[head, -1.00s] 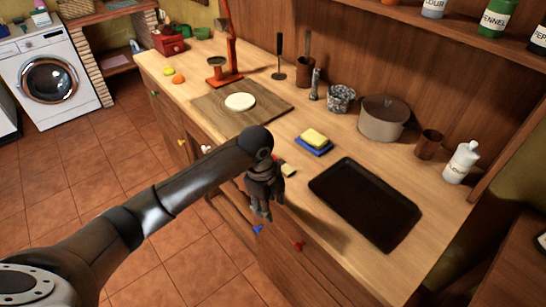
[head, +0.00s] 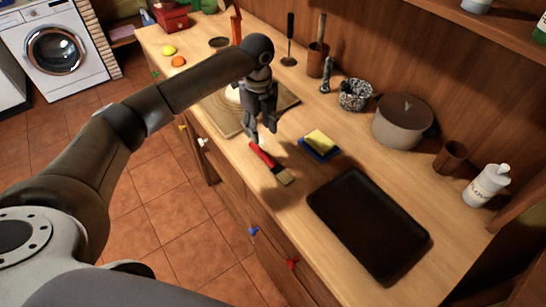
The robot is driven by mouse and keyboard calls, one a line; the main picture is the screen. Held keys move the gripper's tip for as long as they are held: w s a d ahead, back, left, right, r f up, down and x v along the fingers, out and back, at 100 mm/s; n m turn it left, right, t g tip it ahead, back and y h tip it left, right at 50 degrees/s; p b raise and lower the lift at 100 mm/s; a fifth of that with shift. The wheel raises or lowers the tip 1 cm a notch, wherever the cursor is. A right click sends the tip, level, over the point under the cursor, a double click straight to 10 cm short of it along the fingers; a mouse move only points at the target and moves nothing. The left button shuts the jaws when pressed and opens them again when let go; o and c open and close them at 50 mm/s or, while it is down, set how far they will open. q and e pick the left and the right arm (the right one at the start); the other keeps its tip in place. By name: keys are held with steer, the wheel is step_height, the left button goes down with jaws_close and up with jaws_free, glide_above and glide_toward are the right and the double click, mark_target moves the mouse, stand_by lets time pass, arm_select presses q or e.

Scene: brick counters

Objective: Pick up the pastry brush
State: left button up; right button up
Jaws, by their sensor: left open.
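The pastry brush (head: 268,160) lies on the wooden counter, with a red handle and pale tan bristles pointing toward the lower right. It is between the cutting board and the black tray, near the counter's front edge. My left gripper (head: 263,138) is open and points down just above the far end of the red handle. Whether its fingertips touch the brush I cannot tell. My right gripper is not in view.
A yellow and blue sponge (head: 320,145) lies right of the brush. The black tray (head: 368,222) is at the lower right. The cutting board (head: 286,99) is partly behind my arm. A lidded pot (head: 402,122) and several utensils stand along the back wall.

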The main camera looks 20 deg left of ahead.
mark_target(259, 149)
arm_select(q)
steer(key=shift+s+f, duration=0.15)
steer(key=shift+f, duration=0.45)
steer(key=shift+s+f, duration=0.15)
steer(key=shift+f, duration=0.45)
steer(key=f+p, duration=0.1)
steer(key=f, duration=0.1)
steer(key=f+p, duration=0.1)
steer(key=f, duration=0.1)
steer(key=shift+s+a+f, duration=0.2)
steer(key=shift+f, duration=0.35)
steer(key=shift+w, duration=0.1)
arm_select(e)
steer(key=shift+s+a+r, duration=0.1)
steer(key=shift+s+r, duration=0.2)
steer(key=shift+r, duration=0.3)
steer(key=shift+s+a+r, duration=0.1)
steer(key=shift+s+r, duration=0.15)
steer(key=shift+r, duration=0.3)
arm_select(q)
steer(key=shift+c, duration=0.2)
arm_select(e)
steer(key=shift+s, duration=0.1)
arm_select(q)
jaws_close()
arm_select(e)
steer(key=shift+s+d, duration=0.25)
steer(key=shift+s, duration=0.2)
